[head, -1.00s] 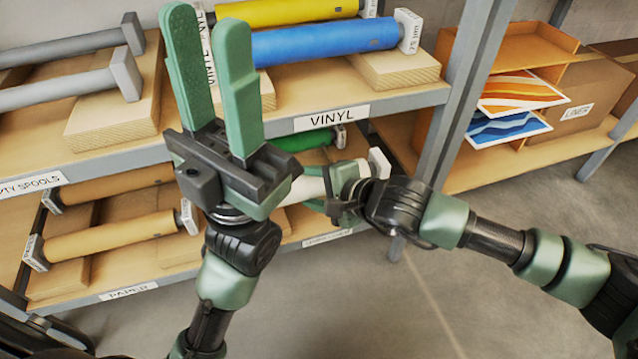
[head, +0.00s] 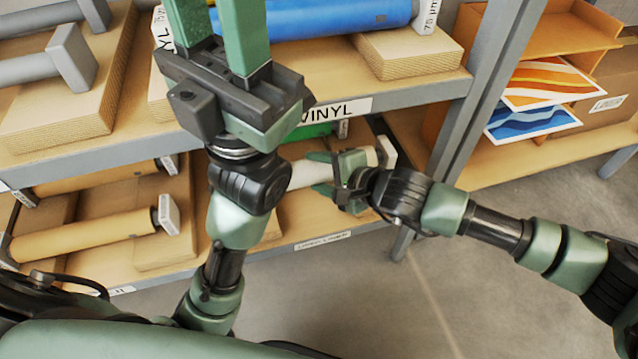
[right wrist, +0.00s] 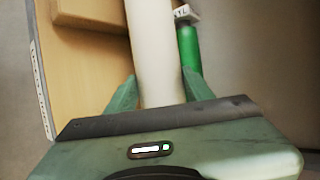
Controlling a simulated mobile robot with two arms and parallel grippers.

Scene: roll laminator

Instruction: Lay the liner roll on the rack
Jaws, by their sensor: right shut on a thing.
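The white liner roll (head: 315,171) is at the lower shelf of the rack (head: 290,247), with a pale end block (head: 386,152) at its right end. My right gripper (head: 322,173) is shut on it, with fingers on both sides. In the right wrist view the roll (right wrist: 155,45) runs between the fingers (right wrist: 157,88), away from the camera. My left forearm hides its left part in the head view, and I cannot tell whether it touches the shelf's wooden supports. My left gripper (head: 222,25) points up in front of the upper shelf, fingers apart and empty, tips out of view.
A green roll (head: 318,130) lies behind the liner roll, beneath the upper shelf's VINYL edge. A blue roll (head: 330,18) is above. Tan paper rolls (head: 90,235) lie lower left. A grey rack post (head: 485,100) stands to the right. The floor (head: 480,270) in front is clear.

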